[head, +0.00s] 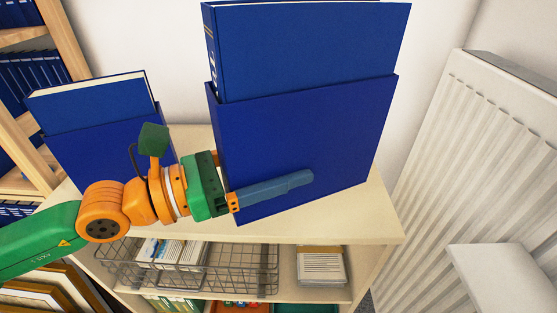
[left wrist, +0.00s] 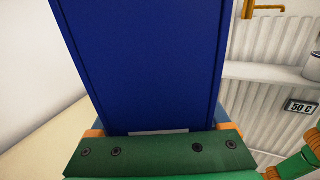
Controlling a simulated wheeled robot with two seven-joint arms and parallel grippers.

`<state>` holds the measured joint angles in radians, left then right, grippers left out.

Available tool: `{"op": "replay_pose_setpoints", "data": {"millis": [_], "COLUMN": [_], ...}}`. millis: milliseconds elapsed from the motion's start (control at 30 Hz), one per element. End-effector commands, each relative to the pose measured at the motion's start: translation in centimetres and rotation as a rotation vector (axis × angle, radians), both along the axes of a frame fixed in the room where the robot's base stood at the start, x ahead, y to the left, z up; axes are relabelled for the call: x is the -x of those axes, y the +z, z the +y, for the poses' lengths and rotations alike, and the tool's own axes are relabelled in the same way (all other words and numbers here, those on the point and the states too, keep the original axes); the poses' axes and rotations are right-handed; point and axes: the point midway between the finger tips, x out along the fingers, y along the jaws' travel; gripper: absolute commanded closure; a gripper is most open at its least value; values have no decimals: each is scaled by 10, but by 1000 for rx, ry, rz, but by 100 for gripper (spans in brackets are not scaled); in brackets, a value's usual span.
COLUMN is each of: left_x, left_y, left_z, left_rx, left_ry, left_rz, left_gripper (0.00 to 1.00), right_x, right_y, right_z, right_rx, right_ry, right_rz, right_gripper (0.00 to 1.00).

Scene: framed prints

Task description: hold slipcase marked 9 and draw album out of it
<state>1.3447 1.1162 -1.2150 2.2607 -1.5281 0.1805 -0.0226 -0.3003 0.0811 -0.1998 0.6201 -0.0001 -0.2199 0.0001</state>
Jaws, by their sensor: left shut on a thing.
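A large dark blue slipcase (head: 310,135) stands on the cabinet top. A blue album (head: 310,50) sits in it and sticks well out of its open top. No number is readable on the slipcase. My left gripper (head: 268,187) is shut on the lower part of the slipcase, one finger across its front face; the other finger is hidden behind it. In the left wrist view the slipcase (left wrist: 140,65) fills the space between the fingers, with a strip of white label just above the green palm. My right gripper is not seen.
A second blue slipcase (head: 115,150) with an album (head: 95,100) stands to the left, partly behind my arm. The pale cabinet top (head: 350,220) is clear at front right. A wire basket (head: 225,270) sits on the shelf below. A white radiator (head: 485,150) stands at right.

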Motion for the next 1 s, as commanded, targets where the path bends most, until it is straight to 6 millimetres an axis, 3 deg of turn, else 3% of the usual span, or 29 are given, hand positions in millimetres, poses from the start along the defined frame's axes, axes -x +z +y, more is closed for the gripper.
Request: {"op": "replay_pose_setpoints", "data": {"millis": [400, 1000], "left_x": [-25, -61], "left_y": [2, 2], "left_z": [1, 2], "left_rx": [6, 6], "left_ry": [0, 1], "left_rz": [-3, -5], "left_gripper": [100, 100], "right_x": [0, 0], "right_y": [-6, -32], "right_z": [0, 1], "right_rx": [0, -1], "right_ry": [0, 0], "right_rz": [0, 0], "right_gripper": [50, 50]}}
